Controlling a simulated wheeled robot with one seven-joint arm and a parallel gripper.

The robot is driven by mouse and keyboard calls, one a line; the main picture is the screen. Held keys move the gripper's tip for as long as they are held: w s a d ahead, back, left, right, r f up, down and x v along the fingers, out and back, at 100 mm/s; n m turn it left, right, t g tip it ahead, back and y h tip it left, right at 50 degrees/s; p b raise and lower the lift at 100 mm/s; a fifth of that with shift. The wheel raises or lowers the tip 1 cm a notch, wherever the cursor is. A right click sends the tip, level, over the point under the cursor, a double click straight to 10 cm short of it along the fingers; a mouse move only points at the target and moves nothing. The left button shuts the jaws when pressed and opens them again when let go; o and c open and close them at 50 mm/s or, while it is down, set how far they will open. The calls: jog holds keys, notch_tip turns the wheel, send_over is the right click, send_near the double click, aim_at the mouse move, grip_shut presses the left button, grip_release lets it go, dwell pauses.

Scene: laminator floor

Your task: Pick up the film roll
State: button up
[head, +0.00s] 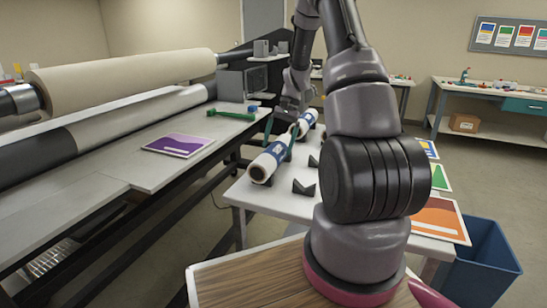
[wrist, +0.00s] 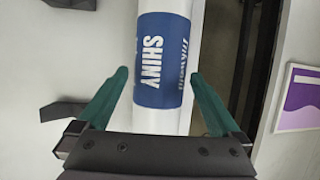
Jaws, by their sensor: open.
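A white film roll (head: 263,168) with a blue label lies on the white table, at the centre of the head view. A similar white and blue stretch (head: 308,118) shows just behind my gripper; I cannot tell whether it is the same roll. In the wrist view the white roll (wrist: 163,50) runs up the middle, its blue label reading "SHINY". My gripper (head: 281,139) is open above the roll. In the wrist view its green fingers (wrist: 158,82) stand to either side of the roll, with gaps visible. The roll's lower part is hidden behind the gripper body.
Black V-shaped holders (head: 304,188) stand on the white table (head: 252,202). The long laminator bench (head: 110,180) with a purple card (head: 180,145) lies left, across a narrow gap. Coloured sheets (head: 440,222) lie right of my arm, near a blue bin (head: 482,262).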

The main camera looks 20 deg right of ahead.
aim_at(274, 155)
jog(key=x, duration=0.4)
jog(key=shift+a+f, duration=0.15)
jog(key=shift+f, duration=0.2)
grip_shut()
jog(key=shift+r, duration=0.1)
